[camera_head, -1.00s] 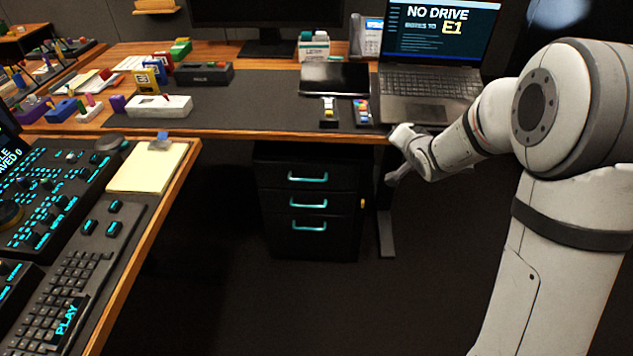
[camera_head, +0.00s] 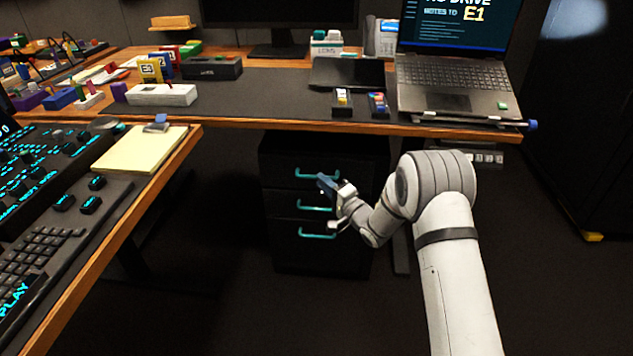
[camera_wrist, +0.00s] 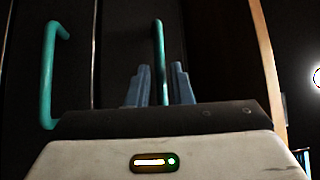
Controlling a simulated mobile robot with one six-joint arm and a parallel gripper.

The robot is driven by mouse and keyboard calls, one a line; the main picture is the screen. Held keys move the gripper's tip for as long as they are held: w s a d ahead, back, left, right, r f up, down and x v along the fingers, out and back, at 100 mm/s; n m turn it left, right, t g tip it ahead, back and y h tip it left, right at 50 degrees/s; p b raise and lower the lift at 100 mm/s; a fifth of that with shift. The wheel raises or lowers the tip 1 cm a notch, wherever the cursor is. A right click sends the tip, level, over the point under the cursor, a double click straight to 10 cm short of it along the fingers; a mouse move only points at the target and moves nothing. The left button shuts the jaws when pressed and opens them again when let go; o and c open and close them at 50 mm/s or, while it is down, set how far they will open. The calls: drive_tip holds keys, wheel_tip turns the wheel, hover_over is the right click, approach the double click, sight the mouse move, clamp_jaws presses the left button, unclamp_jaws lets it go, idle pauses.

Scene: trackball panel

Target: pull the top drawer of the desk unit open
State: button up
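The dark desk unit (camera_head: 285,255) stands under the desk, with three drawers and teal bar handles; its drawers look shut. The top drawer handle (camera_head: 303,172) is partly close behind my gripper (camera_head: 326,184) in the head view. In the wrist view, turned sideways, the top handle (camera_wrist: 158,40) shows between the two blue-grey fingers of my gripper (camera_wrist: 161,68). The fingers are apart, and I cannot tell whether they touch the bar. The middle handle (camera_wrist: 48,75) shows to the left there, away from the fingers.
The desk's wooden front edge (camera_head: 290,125) runs above the unit. A laptop (camera_head: 455,85) and a black tablet (camera_head: 347,73) sit on the desk. The side desk with a notepad (camera_head: 140,150) stands at left. The floor before the unit is clear.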

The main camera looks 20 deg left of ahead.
drive_tip(key=shift+b+x, duration=0.35)
drive_tip(key=shift+x, duration=1.3)
drive_tip(key=shift+c, duration=0.2)
clamp_jaws()
